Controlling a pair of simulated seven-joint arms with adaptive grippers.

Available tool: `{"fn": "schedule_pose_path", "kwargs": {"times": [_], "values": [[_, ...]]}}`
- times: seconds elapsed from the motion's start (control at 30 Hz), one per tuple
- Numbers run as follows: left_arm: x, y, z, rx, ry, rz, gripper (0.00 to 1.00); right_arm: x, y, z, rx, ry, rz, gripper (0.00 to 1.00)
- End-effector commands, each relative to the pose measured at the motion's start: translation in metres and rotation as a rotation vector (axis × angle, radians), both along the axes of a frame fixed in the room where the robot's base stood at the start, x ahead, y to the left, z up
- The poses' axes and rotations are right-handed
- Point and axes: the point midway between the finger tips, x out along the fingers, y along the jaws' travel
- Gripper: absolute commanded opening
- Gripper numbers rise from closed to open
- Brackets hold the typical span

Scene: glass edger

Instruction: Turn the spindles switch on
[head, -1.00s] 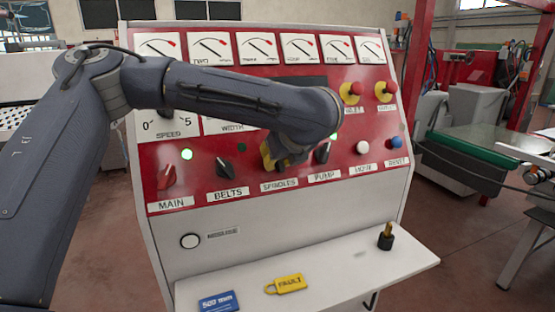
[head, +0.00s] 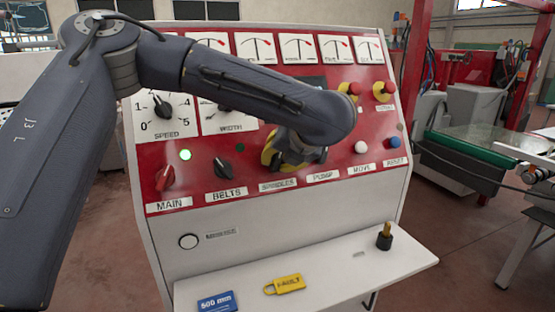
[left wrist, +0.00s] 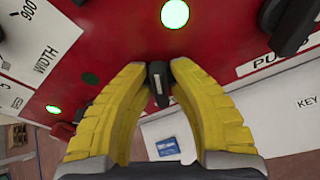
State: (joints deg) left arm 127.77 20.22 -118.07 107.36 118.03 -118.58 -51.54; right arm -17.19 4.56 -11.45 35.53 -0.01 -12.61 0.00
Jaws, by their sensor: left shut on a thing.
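The spindles switch is a black knob with a white pointer line (left wrist: 158,80) in the left wrist view. My left gripper (left wrist: 157,72) has its two yellow fingers closed on the knob, one on each side. In the head view my left gripper (head: 278,158) is at the panel just above the SPINDLES label (head: 277,184), and its body hides most of the knob. A green lamp (left wrist: 175,13) directly above the knob is lit in the left wrist view; it is hidden in the head view. My right gripper is not in view.
The belts knob (head: 223,167) is left of the gripper and the red main knob (head: 165,179) farther left. The pump knob (left wrist: 290,20) is close on the right. A shelf (head: 330,263) below holds a yellow FAULT tag (head: 284,285).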

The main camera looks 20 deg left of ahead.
Motion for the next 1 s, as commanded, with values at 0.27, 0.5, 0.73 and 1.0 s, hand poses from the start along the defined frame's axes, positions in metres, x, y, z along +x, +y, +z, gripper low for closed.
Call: {"fn": "schedule_pose_path", "kwargs": {"times": [0.27, 0.5, 0.73, 1.0], "values": [[-0.002, 0.000, -0.006, 0.005, 0.022, -0.005, 0.00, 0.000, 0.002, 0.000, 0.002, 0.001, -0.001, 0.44], [-0.003, 0.000, -0.006, 0.005, 0.021, -0.005, 0.27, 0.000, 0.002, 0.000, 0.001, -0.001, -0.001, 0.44], [-0.001, 0.000, -0.003, 0.006, 0.014, -0.005, 0.36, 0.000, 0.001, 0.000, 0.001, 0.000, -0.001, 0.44], [-0.007, -0.007, 0.006, 0.008, 0.008, -0.007, 0.36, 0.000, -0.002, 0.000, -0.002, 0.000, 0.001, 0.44]]}}
